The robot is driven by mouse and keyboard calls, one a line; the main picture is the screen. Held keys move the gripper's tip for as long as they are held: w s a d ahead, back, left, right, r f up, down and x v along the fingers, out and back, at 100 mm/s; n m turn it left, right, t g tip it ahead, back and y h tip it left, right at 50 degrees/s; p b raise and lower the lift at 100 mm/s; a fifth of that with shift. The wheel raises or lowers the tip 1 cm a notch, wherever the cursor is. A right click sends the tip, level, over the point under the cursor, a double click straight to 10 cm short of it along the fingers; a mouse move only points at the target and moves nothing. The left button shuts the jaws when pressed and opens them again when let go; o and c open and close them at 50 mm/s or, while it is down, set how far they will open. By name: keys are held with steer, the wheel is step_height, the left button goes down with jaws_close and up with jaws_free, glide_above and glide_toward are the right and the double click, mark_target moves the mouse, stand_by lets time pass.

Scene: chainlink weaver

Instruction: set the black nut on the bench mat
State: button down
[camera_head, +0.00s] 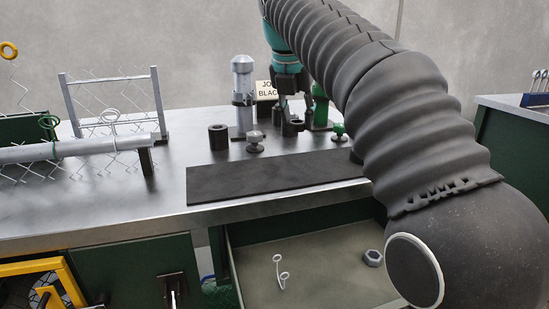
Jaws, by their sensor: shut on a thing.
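The black nut (292,128) is a small dark ring-shaped piece at the tips of my gripper (290,117), behind the bench mat. My gripper points down and is shut on it. From this view I cannot tell whether the nut touches the bench top. The bench mat (235,184) is a flat black rectangle along the front of the steel bench, and its right end is partly hidden by my arm. No object lies on its visible part.
A black cylinder (218,137), a grey post (243,95), a grey knob (255,141) and a green knob (339,132) stand behind the mat. A sign (266,91) is partly hidden. Below, an open drawer (320,265) holds a grey nut (373,257) and a white wire piece (281,271).

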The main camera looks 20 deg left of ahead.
steer(key=b, duration=0.1)
glide_above(270, 170)
steer(key=s, duration=0.1)
step_height(270, 170, down, 4)
steer(key=shift+s+f, duration=0.15)
steer(key=shift+f+b, duration=0.6)
steer(key=shift+f, duration=1.3)
steer(key=c, duration=0.7)
jaws_free()
steer(key=shift+f, duration=0.1)
steer(key=p+v, duration=0.2)
steer(key=v, duration=1)
